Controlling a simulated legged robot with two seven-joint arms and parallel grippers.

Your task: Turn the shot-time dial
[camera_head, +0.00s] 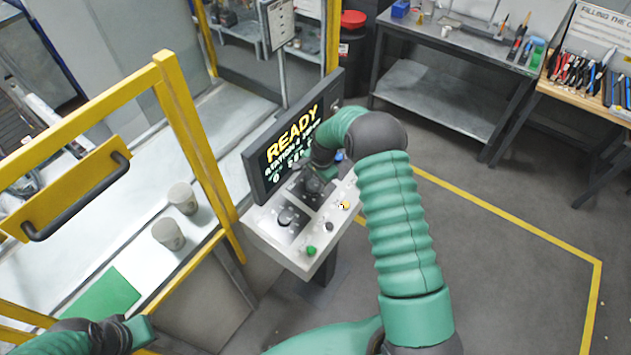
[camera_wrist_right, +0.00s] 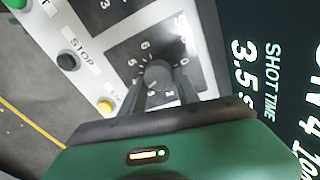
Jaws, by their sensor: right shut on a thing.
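The shot-time dial (camera_wrist_right: 158,74) is a dark round knob on a black numbered plate, seen in the right wrist view. My right gripper (camera_wrist_right: 158,84) is shut on it, one finger on each side. In the head view my right gripper (camera_head: 316,178) reaches down to the far part of the control panel (camera_head: 262,232), and my arm and hand hide most of that dial. The screen (camera_head: 290,142) behind the panel reads READY; the wrist view shows SHOT TIME 3.5 on it. My left gripper (camera_head: 125,334) is at the lower left, away from the panel; its fingers are unclear.
A second dial (camera_head: 288,217) sits nearer on the panel. Green (camera_head: 311,251), black (camera_head: 328,227) and yellow (camera_head: 345,205) buttons line its right side. Floor at right is clear.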

